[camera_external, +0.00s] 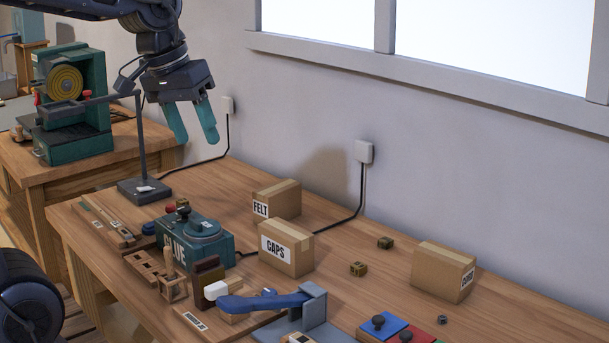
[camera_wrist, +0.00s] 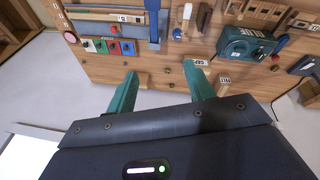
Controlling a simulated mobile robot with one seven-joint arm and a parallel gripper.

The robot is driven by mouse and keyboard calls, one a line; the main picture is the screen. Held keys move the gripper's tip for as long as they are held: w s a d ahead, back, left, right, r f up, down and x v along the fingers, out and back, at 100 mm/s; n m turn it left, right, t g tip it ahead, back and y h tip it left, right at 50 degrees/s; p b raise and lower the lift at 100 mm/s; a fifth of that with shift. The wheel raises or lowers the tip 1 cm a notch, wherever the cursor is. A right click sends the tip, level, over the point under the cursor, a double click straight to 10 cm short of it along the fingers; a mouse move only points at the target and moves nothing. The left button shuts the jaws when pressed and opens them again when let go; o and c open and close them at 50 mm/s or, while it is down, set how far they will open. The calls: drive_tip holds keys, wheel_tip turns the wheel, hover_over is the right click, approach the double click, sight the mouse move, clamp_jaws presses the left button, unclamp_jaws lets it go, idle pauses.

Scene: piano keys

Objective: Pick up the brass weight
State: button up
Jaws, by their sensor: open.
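Two small dark brass-coloured blocks sit on the workbench (camera_external: 225,180): one (camera_external: 385,243) nearer the wall and one (camera_external: 358,268) nearer the front, between the CAPS box and a box on the right. I cannot tell which is the brass weight. They appear as tiny specks in the wrist view, one of them (camera_wrist: 167,70) between my fingers' lines of sight. My gripper (camera_external: 200,140) is open and empty, high above the bench's left rear part, well left of both blocks. Its teal fingers also show in the wrist view (camera_wrist: 162,72).
The FELT box (camera_external: 278,199), CAPS box (camera_external: 287,248) and right-hand box (camera_external: 443,271) stand near the blocks. A blue-handled tool (camera_external: 265,302) lies in front.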

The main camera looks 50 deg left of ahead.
drive_tip(key=w+a+f+n+g+h, duration=0.15)
drive_tip(key=w+f+n, duration=0.3)
drive_tip(key=w, duration=0.85)
drive_tip(key=w+a+f+n+g+h, duration=0.1)
drive_tip(key=w+a+f+n, duration=0.3)
drive_tip(key=w, duration=0.9)
drive_tip(key=w+f+n+h, duration=0.1)
drive_tip(key=w+f+n, duration=0.2)
drive_tip(key=w+f, duration=0.65)
drive_tip(key=n+h, duration=0.2)
drive_tip(key=n, duration=0.1)
approach(359, 264)
drive_tip(key=d+f, duration=0.1)
drive_tip(key=w+d+f, duration=0.1)
drive_tip(key=shift+f+g+y, duration=0.25)
drive_tip(key=shift+f+g, duration=0.1)
drive_tip(key=shift+f, duration=0.05)
drive_tip(key=shift+s+x, duration=0.15)
drive_tip(key=shift+x, duration=1.15)
drive_tip(key=shift+s+x, duration=0.1)
drive_tip(key=shift+x, duration=1.2)
drive_tip(key=shift+r, duration=0.1)
drive_tip(key=shift+c, duration=0.2)
drive_tip(key=c, duration=1)
